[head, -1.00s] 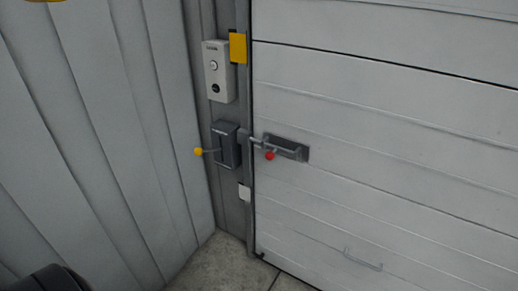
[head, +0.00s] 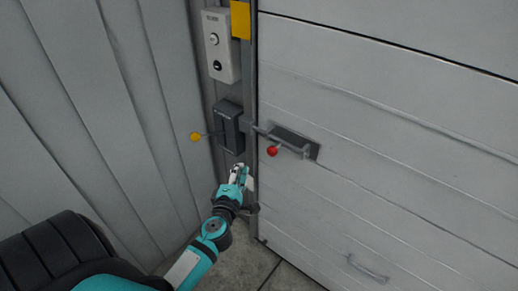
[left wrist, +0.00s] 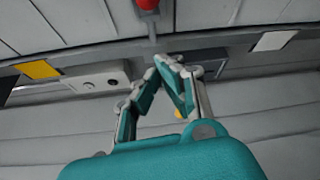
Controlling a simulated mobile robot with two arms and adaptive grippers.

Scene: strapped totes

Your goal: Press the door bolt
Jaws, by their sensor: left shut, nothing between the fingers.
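The door bolt (head: 290,143) is a grey sliding bar on a dark plate on the white door, with a red knob (head: 272,151) hanging at its left part. The red knob also shows at the top edge of the left wrist view (left wrist: 147,4). My left gripper (head: 240,168) is shut and empty, below and left of the red knob and apart from it in the head view. In the left wrist view its fingertips (left wrist: 172,62) meet, with the knob beyond them. My right gripper is not in view.
A dark box (head: 229,128) with a yellow-knobbed lever (head: 196,137) is on the frame left of the bolt. Above it are a grey button panel (head: 222,48) and a yellow plate (head: 240,20). A small handle (head: 367,269) sits low on the door (head: 420,120).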

